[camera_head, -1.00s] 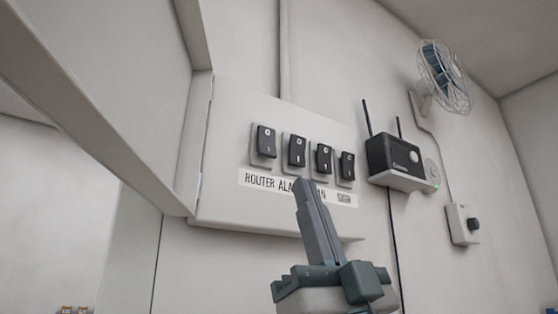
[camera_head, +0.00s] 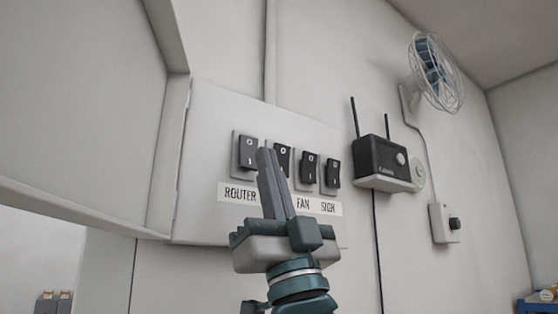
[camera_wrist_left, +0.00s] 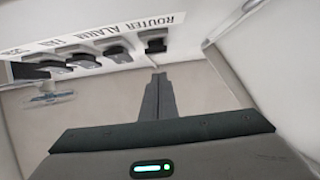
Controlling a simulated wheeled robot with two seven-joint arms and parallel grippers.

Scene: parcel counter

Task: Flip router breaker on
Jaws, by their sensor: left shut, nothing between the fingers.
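The router breaker (camera_head: 248,152) is the leftmost black rocker switch on the white panel (camera_head: 205,120), above the printed word ROUTER. In the left wrist view it is the rocker (camera_wrist_left: 154,43) nearest the fingertips. My left gripper (camera_head: 267,156) is shut and empty, pointing up in front of the panel. In the head view its tips overlap the gap between the router breaker and the alarm breaker (camera_head: 283,157), hiding part of the latter and the ALARM label. In the wrist view the tips (camera_wrist_left: 158,78) appear apart from the router rocker. My right gripper is out of view.
The fan breaker (camera_head: 308,168) and sign breaker (camera_head: 332,174) sit to the right. An open panel door (camera_head: 80,120) stands at the left. A router with antennas (camera_head: 385,160), a wall fan (camera_head: 437,72) and a knob box (camera_head: 445,223) are further right.

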